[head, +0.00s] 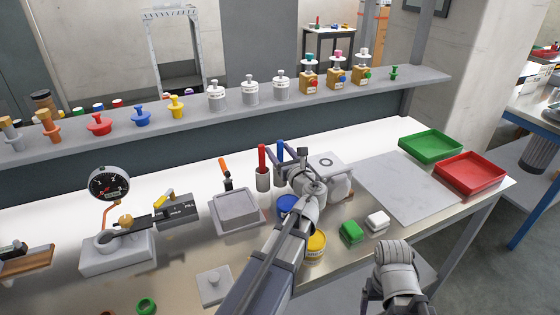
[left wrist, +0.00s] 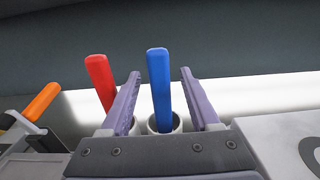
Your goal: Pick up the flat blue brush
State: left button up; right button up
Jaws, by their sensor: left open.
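The flat blue brush (left wrist: 160,85) stands upright in a pale round cup (left wrist: 153,125), its blue handle up. In the head view its handle (head: 280,149) shows just behind my left gripper. My left gripper (left wrist: 157,95) is open, with one finger on each side of the blue handle in the left wrist view. I see gaps between the handle and both fingers. The brush's lower end is hidden in the cup. In the head view my left gripper (head: 288,160) covers the cup. My right gripper is not seen, only part of my right arm.
A red-handled brush (left wrist: 99,80) stands in its own cup (head: 263,180) just left. An orange-handled tool (head: 225,170) is further left. Blue (head: 287,204) and yellow (head: 314,248) tins sit near my left arm. A grey panel (head: 405,188) lies right.

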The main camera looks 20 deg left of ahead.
pick_arm(q)
jog(key=x, duration=0.2)
jog(key=shift+w+a, duration=0.25)
jog(key=shift+c, duration=0.2)
grip_shut()
